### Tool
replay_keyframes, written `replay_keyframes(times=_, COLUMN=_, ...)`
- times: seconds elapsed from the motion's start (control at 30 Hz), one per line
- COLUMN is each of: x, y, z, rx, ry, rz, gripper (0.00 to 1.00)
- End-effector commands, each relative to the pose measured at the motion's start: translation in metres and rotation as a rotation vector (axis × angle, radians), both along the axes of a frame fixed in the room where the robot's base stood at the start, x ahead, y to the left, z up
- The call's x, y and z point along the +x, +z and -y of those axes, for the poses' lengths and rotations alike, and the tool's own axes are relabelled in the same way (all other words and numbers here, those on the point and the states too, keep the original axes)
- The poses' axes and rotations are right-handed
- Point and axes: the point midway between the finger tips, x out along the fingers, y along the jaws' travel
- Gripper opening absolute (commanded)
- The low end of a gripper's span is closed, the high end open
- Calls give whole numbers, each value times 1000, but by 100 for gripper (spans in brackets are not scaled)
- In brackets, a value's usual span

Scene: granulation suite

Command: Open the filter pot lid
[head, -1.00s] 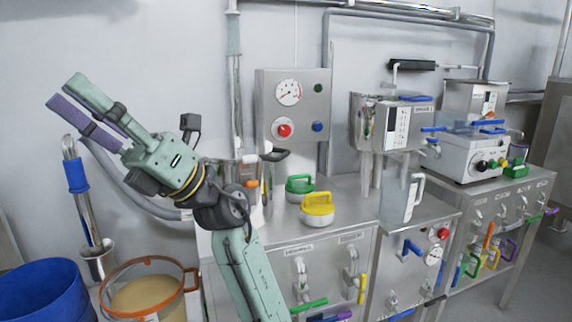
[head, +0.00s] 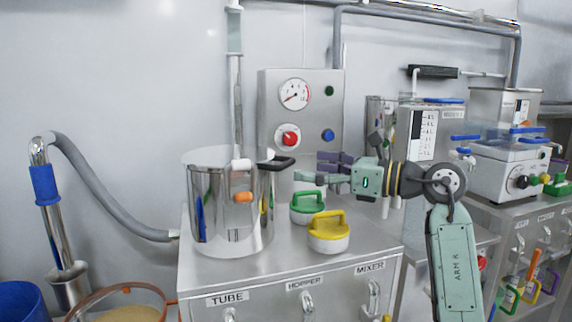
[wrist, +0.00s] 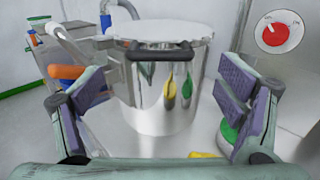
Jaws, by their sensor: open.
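The filter pot (head: 232,215) is a shiny steel cylinder standing upright on the steel counter. Its flat lid (head: 215,156) lies on top, and a black handle (head: 280,163) sticks out on the right. My gripper (head: 316,168) is open and empty, right of the pot at about handle height, with its fingers pointing left. In the wrist view the pot (wrist: 160,95) stands beyond and between the purple-padded fingers. The lid (wrist: 160,28) and black handle (wrist: 162,50) face me, apart from the fingers. An orange-tipped lever (wrist: 66,72) is on the pot's left side.
A green-handled lid (head: 307,208) and a yellow-handled lid (head: 328,236) sit on the counter below my gripper. A gauge panel (head: 301,110) stands behind. A grey hose (head: 110,190) is at left. The counter front (head: 225,268) is clear.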

Motion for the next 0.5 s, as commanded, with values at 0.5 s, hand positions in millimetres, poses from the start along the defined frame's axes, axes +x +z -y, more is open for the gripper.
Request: replay_keyframes(times=0.5, x=28, y=1, z=-57, rx=3, ry=2, rz=0, gripper=87)
